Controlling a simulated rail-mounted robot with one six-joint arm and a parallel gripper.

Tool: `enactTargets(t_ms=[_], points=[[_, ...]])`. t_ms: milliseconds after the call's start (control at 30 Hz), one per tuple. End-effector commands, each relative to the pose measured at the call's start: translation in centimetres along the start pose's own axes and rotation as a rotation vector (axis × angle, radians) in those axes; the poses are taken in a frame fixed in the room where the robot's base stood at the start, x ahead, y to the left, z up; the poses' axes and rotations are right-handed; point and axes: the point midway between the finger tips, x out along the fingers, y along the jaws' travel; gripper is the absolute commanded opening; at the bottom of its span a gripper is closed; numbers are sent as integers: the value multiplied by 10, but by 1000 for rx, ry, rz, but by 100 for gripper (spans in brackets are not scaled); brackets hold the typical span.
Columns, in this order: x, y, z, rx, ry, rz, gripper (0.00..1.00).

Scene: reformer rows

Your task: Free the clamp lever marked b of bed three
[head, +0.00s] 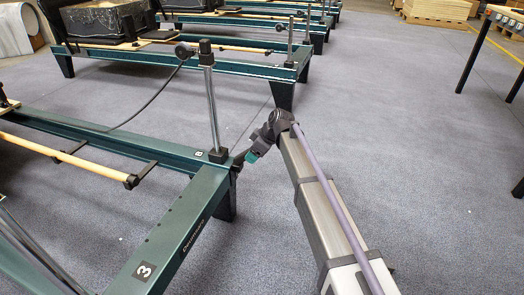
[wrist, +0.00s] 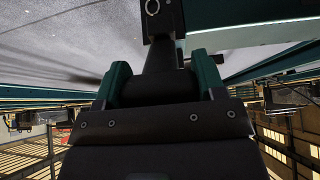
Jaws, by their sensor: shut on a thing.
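Bed three (head: 178,228) is a dark green frame at the lower left of the head view, with a white 3 plate on its near rail. A small plate (head: 198,153) that seems to read B sits at the frame's corner, by the foot of a chrome post. The black clamp lever (head: 236,171) shows just right of that corner, partly hidden by my gripper (head: 248,158). In the wrist view my gripper (wrist: 160,82) has its two teal fingers on either side of the dark lever (wrist: 161,55), shut on it. The lever's far end meets a black bracket with a ring.
The chrome post (head: 210,105) with a black top stands close left of my gripper. A black cord and a wooden bar (head: 65,157) lie left of it. Another green bed (head: 235,67) stands behind. The grey carpet to the right is open, up to a table (head: 492,45).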

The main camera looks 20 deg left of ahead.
Motion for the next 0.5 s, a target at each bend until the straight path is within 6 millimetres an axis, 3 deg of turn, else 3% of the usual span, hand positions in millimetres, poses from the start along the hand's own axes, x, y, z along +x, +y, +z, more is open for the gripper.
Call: enactTargets(t_ms=[200, 500], points=[[10, 0, 20, 0, -6, 0, 21], [19, 0, 32, -1, -7, -1, 21]])
